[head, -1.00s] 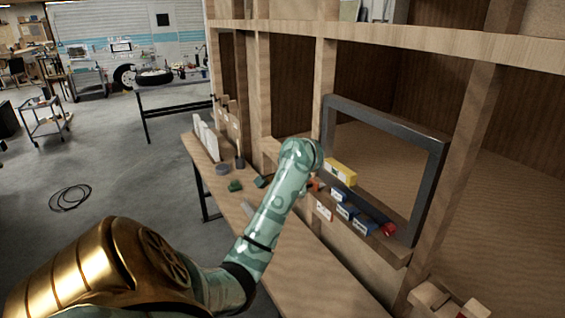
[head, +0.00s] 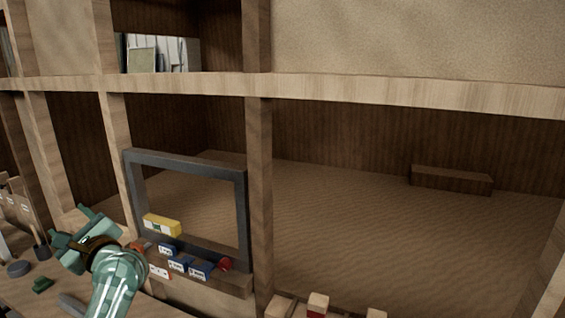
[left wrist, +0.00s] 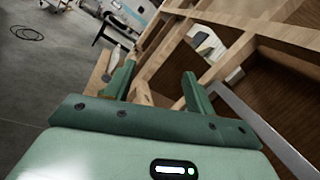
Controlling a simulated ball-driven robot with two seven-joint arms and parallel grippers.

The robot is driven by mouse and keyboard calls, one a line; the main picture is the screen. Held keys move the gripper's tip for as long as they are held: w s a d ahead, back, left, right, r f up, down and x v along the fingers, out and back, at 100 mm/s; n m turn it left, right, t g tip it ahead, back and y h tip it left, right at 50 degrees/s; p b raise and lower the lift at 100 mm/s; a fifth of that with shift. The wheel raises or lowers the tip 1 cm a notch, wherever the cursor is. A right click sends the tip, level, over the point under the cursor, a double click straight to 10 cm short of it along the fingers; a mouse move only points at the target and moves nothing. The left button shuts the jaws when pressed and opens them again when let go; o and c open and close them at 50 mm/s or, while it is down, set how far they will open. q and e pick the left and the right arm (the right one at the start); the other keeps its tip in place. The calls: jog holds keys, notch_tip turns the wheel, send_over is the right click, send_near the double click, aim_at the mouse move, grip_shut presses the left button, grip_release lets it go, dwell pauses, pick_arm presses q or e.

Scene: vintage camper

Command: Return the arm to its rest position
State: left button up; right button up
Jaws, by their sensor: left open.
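My left arm comes in at the lower left of the head view. Its green gripper (head: 68,226) is raised over the workbench, left of the dark framed opening. The jaws are apart, and I see nothing held between them. In the left wrist view, the two fingers (left wrist: 158,70) stand apart with the wooden shelving beyond them. My right gripper is in neither current view.
A dark frame (head: 186,160) stands on a ledge beside my gripper. A yellow box (head: 162,224), small blue boxes (head: 178,263) and a red item (head: 225,264) sit there. A green block (head: 42,285) lies on the bench. Wooden posts (head: 259,200) surround open compartments.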

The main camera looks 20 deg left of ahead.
pick_arm(q)
jog(key=w+d+r+m+t+h, duration=0.2)
jog(key=d+m+t+h, duration=0.4)
jog(key=d+m+t, duration=0.7)
jog(key=w+d+r+m+t+h, duration=0.15)
jog(key=d+m+t+h, duration=0.55)
jog(key=m, duration=1.2)
jog(key=s+d+f+m+g+h, duration=0.2)
jog(key=d+f+m+g+h, duration=0.7)
jog(key=d+f+m, duration=0.9)
jog(key=s+a+f+m+g+y, duration=0.3)
jog(key=s+a+f+m+g, duration=0.15)
jog(key=s+m, duration=0.25)
jog(key=s+a+f+m+g+y, duration=0.4)
jog(key=s+a+f+m, duration=0.15)
jog(key=s, duration=0.25)
jog(key=s+d+f+g+h+b, duration=0.1)
jog(key=s+d+f+g+b, duration=0.1)
jog(key=f, duration=1.4)
jog(key=s+d+f+g+h+b, duration=0.2)
jog(key=s+d+f+b, duration=0.1)
jog(key=f, duration=1.2)
jog(key=s+f+n+g+h+b, duration=0.1)
jog(key=s+f+b, duration=0.3)
jog(key=s+f, duration=1.5)
jog(key=shift+s+a+f+n+g, duration=0.2)
jog(key=shift+f+n+g, duration=0.35)
jog(key=shift+n+g, duration=0.15)
